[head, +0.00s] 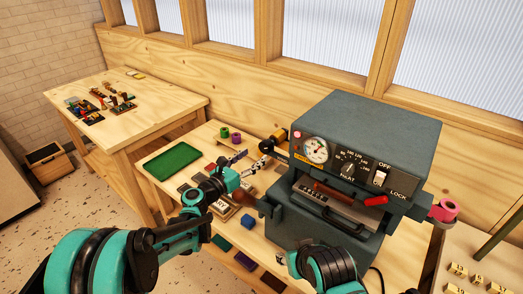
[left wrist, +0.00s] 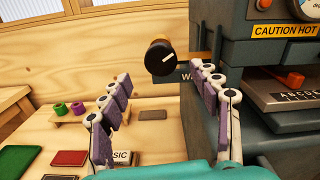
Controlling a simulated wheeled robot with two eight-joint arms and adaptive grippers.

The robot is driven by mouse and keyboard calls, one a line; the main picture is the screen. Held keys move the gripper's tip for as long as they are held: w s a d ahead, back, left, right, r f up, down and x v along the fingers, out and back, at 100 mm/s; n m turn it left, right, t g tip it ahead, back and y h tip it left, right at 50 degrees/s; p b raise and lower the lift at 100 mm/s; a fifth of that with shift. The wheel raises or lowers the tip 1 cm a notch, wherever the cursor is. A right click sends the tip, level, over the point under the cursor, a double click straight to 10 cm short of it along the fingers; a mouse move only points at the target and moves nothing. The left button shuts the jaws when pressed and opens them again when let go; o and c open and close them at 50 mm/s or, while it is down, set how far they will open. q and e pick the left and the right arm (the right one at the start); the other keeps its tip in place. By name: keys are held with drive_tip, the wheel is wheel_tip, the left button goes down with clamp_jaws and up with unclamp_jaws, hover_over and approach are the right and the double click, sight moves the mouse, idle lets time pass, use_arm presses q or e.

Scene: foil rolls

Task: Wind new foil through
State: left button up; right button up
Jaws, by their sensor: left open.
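The dark grey foil machine (head: 365,125) stands on the bench. A black knob (left wrist: 159,57) with a white line sits on a brass-coloured shaft at its left side, above a partly hidden label starting with "W". The knob also shows in the head view (head: 266,146). My left gripper (head: 252,159) is open, its fingers spread on either side of the knob in the left wrist view (left wrist: 160,78), with nothing held. Contact cannot be told. A pink roll (head: 444,210) sits at the machine's right side. Green (head: 224,132) and magenta (head: 236,137) rolls stand on a small wooden rack. My right gripper is not visible.
A green tray (head: 173,161) lies on the bench's left part. Small blocks and coloured pads lie before the machine. The machine front has a gauge (head: 316,150), a "CAUTION HOT" label (left wrist: 285,30) and a red-tipped lever (head: 375,200). Another table (head: 150,105) stands at back left.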

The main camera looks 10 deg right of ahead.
sight(263, 149)
use_arm(q)
drive_tip(key=b+x, duration=0.1)
drive_tip(key=x, duration=0.6)
drive_tip(key=shift+s, duration=0.1)
drive_tip(key=c, duration=1.2)
